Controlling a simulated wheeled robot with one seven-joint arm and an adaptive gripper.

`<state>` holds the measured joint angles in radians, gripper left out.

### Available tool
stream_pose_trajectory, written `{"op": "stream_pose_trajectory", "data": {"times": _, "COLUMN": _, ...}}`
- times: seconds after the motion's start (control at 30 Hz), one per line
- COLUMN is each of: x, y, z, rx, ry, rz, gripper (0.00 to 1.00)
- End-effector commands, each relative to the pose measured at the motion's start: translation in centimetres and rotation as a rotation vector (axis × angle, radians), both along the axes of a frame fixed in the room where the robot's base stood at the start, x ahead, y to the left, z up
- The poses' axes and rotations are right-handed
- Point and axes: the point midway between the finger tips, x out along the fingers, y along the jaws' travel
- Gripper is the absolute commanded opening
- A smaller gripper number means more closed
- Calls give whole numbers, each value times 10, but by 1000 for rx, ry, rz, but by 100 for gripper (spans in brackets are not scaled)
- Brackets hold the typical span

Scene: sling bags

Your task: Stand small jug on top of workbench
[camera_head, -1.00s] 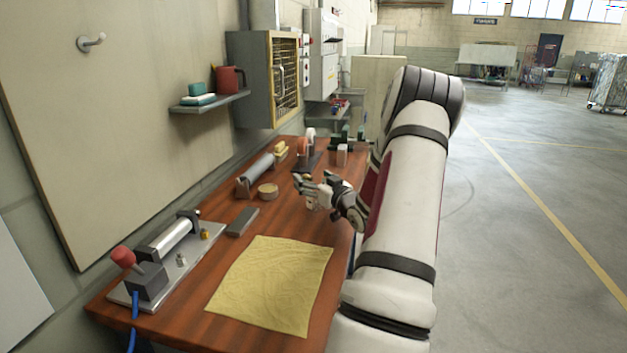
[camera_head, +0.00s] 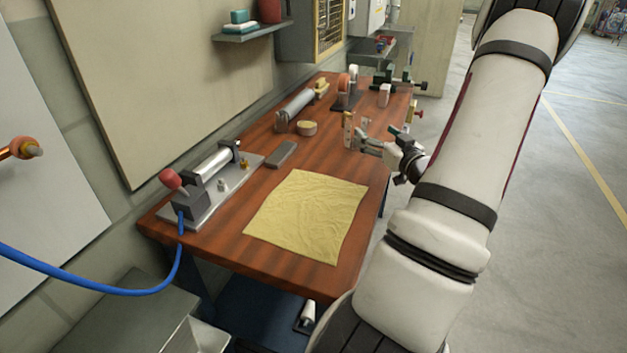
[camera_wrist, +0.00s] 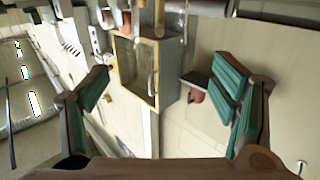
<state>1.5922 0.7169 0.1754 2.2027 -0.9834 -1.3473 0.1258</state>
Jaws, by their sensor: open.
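The small jug (camera_head: 270,10) is dark red and stands on the wall shelf, partly cut off by the top edge of the head view. In the wrist view a reddish shape that looks like the jug (camera_wrist: 197,95) shows beside the right finger, partly hidden. The workbench (camera_head: 225,226) has a reddish-brown wooden top against the wall. My gripper (camera_head: 380,139) is over the right edge of the bench, well away from the jug. In the wrist view my gripper (camera_wrist: 165,90) has its green-padded fingers wide apart, with nothing between them.
The wall shelf (camera_head: 252,32) also holds a teal-and-white stack (camera_head: 240,20). A yellow cloth (camera_head: 307,216) covers the bench's near part. A clamp fixture (camera_head: 205,185), grey block (camera_head: 282,154), tape roll (camera_head: 307,128) and cylinder (camera_head: 295,108) occupy the left and back. Bare wood shows between them.

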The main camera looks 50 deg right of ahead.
Motion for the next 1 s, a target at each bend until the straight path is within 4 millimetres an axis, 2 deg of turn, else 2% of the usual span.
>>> {"op": "stream_pose_trajectory", "data": {"times": 0.13, "x": 17, "y": 6, "z": 4, "rx": -3, "ry": 52, "rz": 11, "gripper": 80}}
{"op": "stream_pose_trajectory", "data": {"times": 0.23, "x": 42, "y": 16, "z": 11, "rx": -6, "ry": 143, "rz": 21, "gripper": 80}}
{"op": "stream_pose_trajectory", "data": {"times": 0.4, "x": 86, "y": 48, "z": 27, "rx": -9, "ry": 337, "rz": 25, "gripper": 80}}
{"op": "stream_pose_trajectory", "data": {"times": 0.47, "x": 98, "y": 62, "z": 34, "rx": -10, "ry": 399, "rz": 22, "gripper": 80}}
{"op": "stream_pose_trajectory", "data": {"times": 0.6, "x": 117, "y": 100, "z": 50, "rx": -6, "ry": 531, "rz": 12, "gripper": 80}}
{"op": "stream_pose_trajectory", "data": {"times": 0.7, "x": 124, "y": 131, "z": 63, "rx": 3, "ry": 611, "rz": 6, "gripper": 80}}
{"op": "stream_pose_trajectory", "data": {"times": 0.87, "x": 123, "y": 188, "z": 81, "rx": 31, "ry": 726, "rz": 2, "gripper": 80}}
{"op": "stream_pose_trajectory", "data": {"times": 1.0, "x": 111, "y": 242, "z": 93, "rx": 71, "ry": 815, "rz": 12, "gripper": 80}}
